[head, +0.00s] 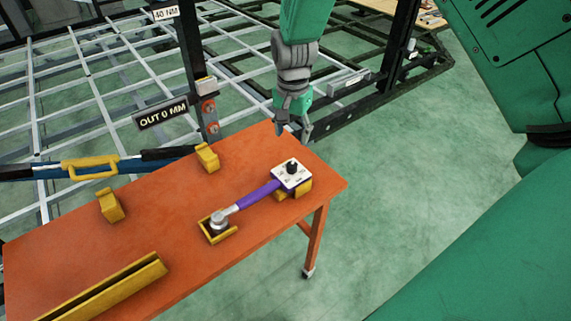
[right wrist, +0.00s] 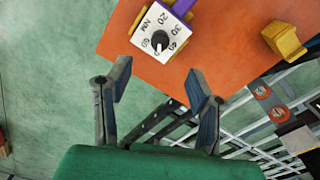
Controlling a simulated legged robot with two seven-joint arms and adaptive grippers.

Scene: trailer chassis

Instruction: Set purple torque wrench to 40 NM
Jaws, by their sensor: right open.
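The purple torque wrench (head: 258,195) lies on the orange table, its head in a yellow holder (head: 217,237) and its dial end on another. The white dial box (head: 291,174) has a black knob (head: 291,165). In the right wrist view the knob (right wrist: 160,40) sits among markings reading 20, 30, 40 and NM; I cannot tell which its pointer marks. My right gripper (head: 294,125) is open and empty, pointing down near the table's far edge, apart from the dial. It also shows in the right wrist view (right wrist: 160,80). My left gripper is not in view.
The orange table (head: 150,230) carries yellow blocks (head: 207,157) and a long yellow channel (head: 105,288). A blue bar with a yellow handle (head: 90,166) lies at the left. Behind stands the chassis frame, with signs "40 NM" (head: 165,13) and "OUT 0 MM" (head: 160,114).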

